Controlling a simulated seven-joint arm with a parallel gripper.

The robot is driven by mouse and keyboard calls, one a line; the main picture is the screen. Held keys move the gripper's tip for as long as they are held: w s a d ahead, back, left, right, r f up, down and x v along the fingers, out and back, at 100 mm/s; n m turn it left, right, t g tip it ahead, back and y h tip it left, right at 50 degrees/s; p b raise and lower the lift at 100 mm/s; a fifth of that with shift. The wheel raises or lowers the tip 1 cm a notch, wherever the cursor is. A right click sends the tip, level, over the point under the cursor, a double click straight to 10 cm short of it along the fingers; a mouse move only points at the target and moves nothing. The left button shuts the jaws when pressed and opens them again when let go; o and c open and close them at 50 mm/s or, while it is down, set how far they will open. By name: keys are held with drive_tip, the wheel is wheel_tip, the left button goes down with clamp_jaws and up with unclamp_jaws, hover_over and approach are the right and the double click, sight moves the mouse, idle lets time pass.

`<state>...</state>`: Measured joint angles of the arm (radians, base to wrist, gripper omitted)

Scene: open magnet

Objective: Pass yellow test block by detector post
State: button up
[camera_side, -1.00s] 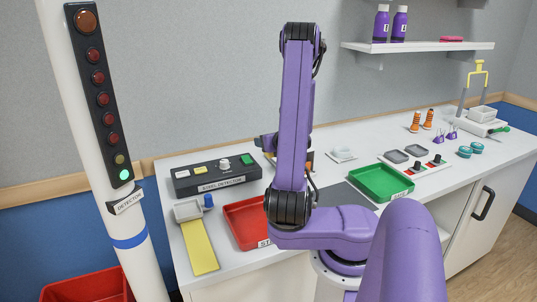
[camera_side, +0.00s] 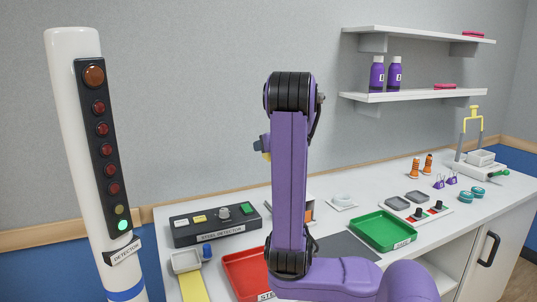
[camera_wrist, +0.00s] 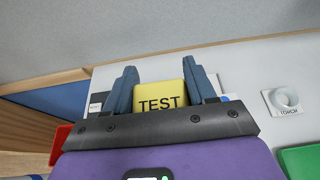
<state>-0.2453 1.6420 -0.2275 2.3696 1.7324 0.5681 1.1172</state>
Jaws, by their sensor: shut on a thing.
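The yellow test block (camera_wrist: 160,97), marked TEST, sits between the two blue-grey fingers of my gripper (camera_wrist: 160,72) in the wrist view. My gripper is shut on it. In the side view my gripper (camera_side: 262,145) is mostly hidden behind my purple arm, with a small bit of yellow (camera_side: 267,157) showing at its lower edge. It is raised above the bench, to the right of the detector post (camera_side: 75,170) and clearly apart from it. The white post has a black lamp strip (camera_side: 106,150). Its bottom lamp glows green; the red and orange lamps look dim.
The steel detector box (camera_side: 215,225) stands on the bench below my gripper. A red tray (camera_side: 240,270) and a yellow strip (camera_side: 192,288) lie in front. A green tray (camera_side: 383,230) is to the right. Shelves with purple bottles hang behind. The air between gripper and post looks clear.

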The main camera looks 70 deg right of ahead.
drive_tip(key=w+a+f+n+t+y, duration=0.2)
drive_tip(key=w+a+f+n+y, duration=0.25)
drive_tip(key=a+f, duration=0.35)
drive_tip(key=w+a+f+n+t+y, duration=0.2)
drive_tip(key=w+a+f+n+y, duration=0.3)
drive_tip(key=a, duration=0.5)
drive_tip(key=s+a+f+n+g+y, duration=0.25)
drive_tip(key=a+n+y, duration=0.2)
drive_tip(key=a, duration=0.45)
drive_tip(key=s+a+f+n+g+y, duration=0.2)
drive_tip(key=a+f+n+y, duration=0.25)
drive_tip(key=a, duration=0.55)
drive_tip(key=w+d+r, duration=0.1)
drive_tip(key=w+d, duration=1.1)
drive_tip(key=shift+w+d+y, duration=0.15)
drive_tip(key=shift+d+y, duration=0.1)
drive_tip(key=shift+y, duration=0.1)
drive_tip(key=shift+m+t, duration=0.25)
